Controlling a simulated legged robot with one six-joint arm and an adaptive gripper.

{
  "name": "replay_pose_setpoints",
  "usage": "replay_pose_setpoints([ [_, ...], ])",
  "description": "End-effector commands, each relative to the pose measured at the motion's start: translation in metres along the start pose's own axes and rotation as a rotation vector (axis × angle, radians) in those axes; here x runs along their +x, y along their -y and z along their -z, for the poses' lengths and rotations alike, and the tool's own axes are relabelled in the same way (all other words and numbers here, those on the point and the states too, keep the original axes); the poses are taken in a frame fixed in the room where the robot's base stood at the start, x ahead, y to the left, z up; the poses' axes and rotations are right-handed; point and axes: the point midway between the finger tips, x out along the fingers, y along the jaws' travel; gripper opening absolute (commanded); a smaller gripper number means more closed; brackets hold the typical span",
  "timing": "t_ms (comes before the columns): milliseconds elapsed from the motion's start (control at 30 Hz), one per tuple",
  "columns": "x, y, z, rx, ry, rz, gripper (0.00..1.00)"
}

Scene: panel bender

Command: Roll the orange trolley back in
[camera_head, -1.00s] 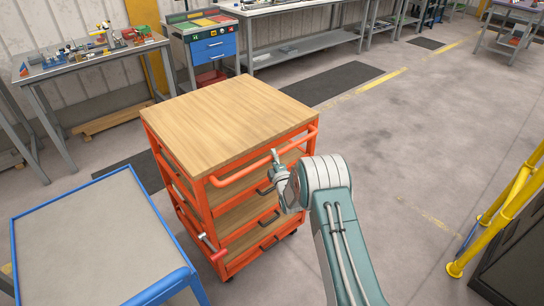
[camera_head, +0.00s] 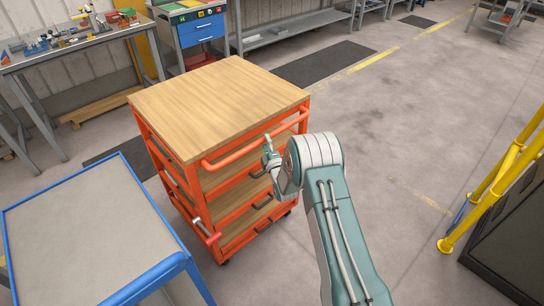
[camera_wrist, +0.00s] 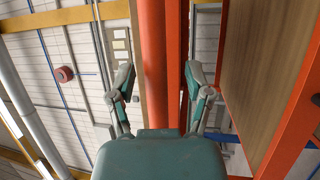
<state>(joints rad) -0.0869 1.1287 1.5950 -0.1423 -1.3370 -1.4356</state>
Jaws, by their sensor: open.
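The orange trolley (camera_head: 240,240) stands left of centre in the head view, with a wooden top (camera_head: 220,105) and several shelves or drawers with dark handles. Its orange push handle (camera_head: 235,158) runs along the top of the side nearest me. My gripper (camera_head: 268,155) is at this handle, near its middle, partly hidden by my wrist. In the wrist view my gripper (camera_wrist: 159,75) is open, with one finger on each side of the orange handle bar (camera_wrist: 153,40). I cannot tell whether the fingers touch it.
A blue-edged table (camera_head: 85,225) stands close to the trolley's left. Yellow rails (camera_head: 500,180) and a dark box (camera_head: 515,235) stand at the right. A workbench (camera_head: 75,55) and a blue-drawer cabinet (camera_head: 200,30) are behind. The floor (camera_head: 400,130) between trolley and rails is clear.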

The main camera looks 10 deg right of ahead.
Motion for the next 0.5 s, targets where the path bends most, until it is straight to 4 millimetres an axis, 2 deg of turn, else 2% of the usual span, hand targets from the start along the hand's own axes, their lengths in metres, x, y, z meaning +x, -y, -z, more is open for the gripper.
replay_pose_setpoints([
  [300,-0.063,0.002,0.000,-0.001,0.001,0.005,0.65],
  [500,-0.090,0.002,-0.001,-0.001,0.002,0.003,0.65],
])
